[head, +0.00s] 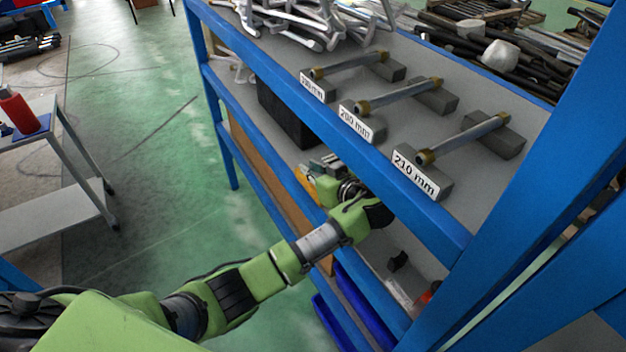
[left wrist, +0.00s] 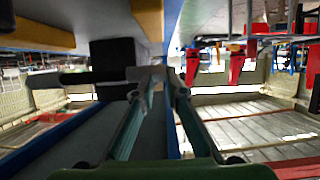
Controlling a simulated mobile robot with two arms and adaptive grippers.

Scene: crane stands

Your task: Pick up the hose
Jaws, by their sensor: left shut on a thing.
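My left gripper (head: 326,167) reaches under the top board of the blue shelf unit, in the gap above the lower shelf. In the left wrist view its two fingers (left wrist: 165,78) come together at the tips. They are shut on a dark, bar-shaped hose (left wrist: 75,78), which sticks out to the left in front of a black box (left wrist: 112,55). The hose's grasped end is partly hidden by the fingers. In the head view I cannot make the held hose out. My right gripper is not in view.
Three grey hoses with brass ends, one of them the hose at the 210 mm label (head: 470,138), lie across dark blocks on the top board (head: 440,215). The black box (head: 285,112) stands on the lower shelf. A small trolley (head: 75,150) is at left; the green floor between is clear.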

